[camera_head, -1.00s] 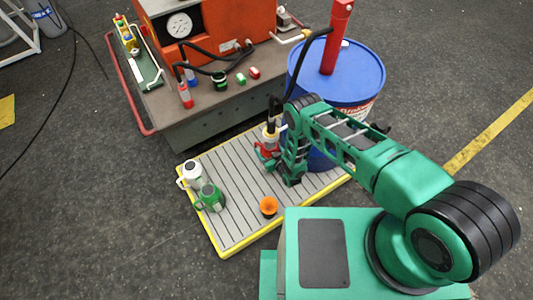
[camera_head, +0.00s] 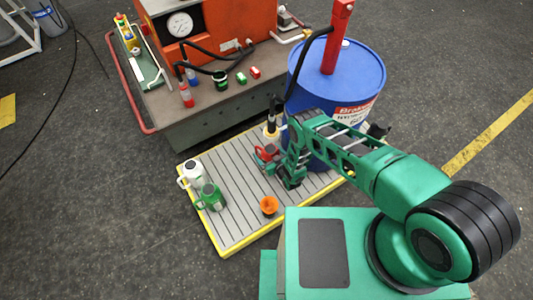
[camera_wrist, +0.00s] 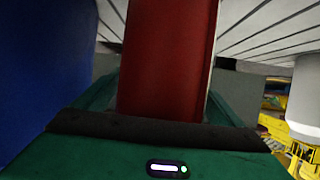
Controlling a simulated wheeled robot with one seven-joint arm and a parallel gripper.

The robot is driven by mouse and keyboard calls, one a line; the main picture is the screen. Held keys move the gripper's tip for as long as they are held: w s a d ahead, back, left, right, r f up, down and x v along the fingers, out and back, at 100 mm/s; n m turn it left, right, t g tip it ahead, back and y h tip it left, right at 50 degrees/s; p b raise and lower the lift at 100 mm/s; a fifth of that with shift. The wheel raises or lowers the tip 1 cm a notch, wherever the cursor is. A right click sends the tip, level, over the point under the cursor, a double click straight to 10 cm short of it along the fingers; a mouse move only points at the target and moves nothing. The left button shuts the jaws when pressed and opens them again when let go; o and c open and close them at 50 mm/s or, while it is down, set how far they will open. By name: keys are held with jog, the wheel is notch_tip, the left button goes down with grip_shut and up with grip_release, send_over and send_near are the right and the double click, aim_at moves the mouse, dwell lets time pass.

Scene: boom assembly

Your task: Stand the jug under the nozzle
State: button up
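A red jug (camera_head: 265,153) is at the back of the slatted pallet in the head view, partly hidden by my gripper (camera_head: 275,165). The nozzle (camera_head: 271,130), with a pale collar, hangs from a black hose just above the jug. In the wrist view a red upright part of the jug (camera_wrist: 168,60) fills the space between my green gripper's fingers, and they appear shut on it. The jug looks upright. Its base is hidden, so I cannot tell whether it touches the slats.
A green jug (camera_head: 210,197), a white jug (camera_head: 190,174) and an orange funnel (camera_head: 268,205) stand on the yellow-edged pallet (camera_head: 236,226). The blue drum (camera_head: 345,75) with a red pump (camera_head: 336,40) is close behind my arm. A bench (camera_head: 215,115) stands at the back.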

jog(key=shift+r, duration=0.1)
jog(key=v, duration=1.2)
dwell(0.4)
